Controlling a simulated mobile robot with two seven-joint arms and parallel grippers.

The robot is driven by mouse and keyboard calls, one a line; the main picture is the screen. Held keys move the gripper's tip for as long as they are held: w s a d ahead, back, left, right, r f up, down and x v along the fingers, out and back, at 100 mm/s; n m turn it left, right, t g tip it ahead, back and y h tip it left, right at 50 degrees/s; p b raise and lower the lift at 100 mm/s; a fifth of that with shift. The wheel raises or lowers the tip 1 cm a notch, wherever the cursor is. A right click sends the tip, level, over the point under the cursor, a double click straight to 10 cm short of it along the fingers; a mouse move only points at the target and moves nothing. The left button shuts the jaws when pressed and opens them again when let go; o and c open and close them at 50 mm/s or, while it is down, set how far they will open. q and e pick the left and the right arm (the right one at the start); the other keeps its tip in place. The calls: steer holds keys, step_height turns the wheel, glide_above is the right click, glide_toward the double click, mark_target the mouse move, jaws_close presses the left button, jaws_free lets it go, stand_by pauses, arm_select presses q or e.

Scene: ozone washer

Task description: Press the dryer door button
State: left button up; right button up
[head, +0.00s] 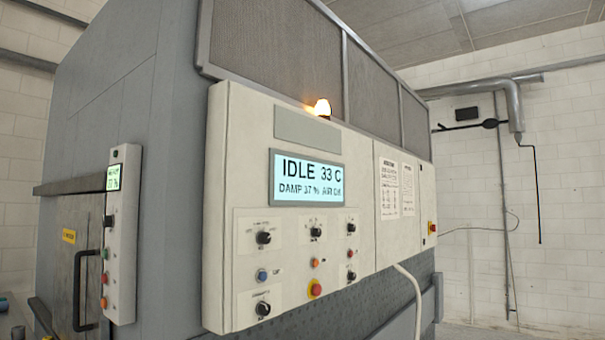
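The dryer is a large grey machine (110,100) with a white control panel (215,230) on its front. Its display (306,178) reads "IDLE 33 C", "DAMP 37 %" and an air line. Below it are black knobs, a blue button (262,275), an orange button (315,263) and a red button on yellow (315,289). On the left, a narrow white box (122,240) carries a small green-lit display, a black knob, and green, orange and red buttons. Beside it is a dark door (70,270) with a black handle (84,290). The button labels are too small to read. Neither gripper is in view.
An amber lamp (322,108) glows on top of the panel. A white cable (413,300) hangs below it. A red switch on yellow (432,227) sits at the panel's right end. A pipe (513,105) runs along the white brick wall at right.

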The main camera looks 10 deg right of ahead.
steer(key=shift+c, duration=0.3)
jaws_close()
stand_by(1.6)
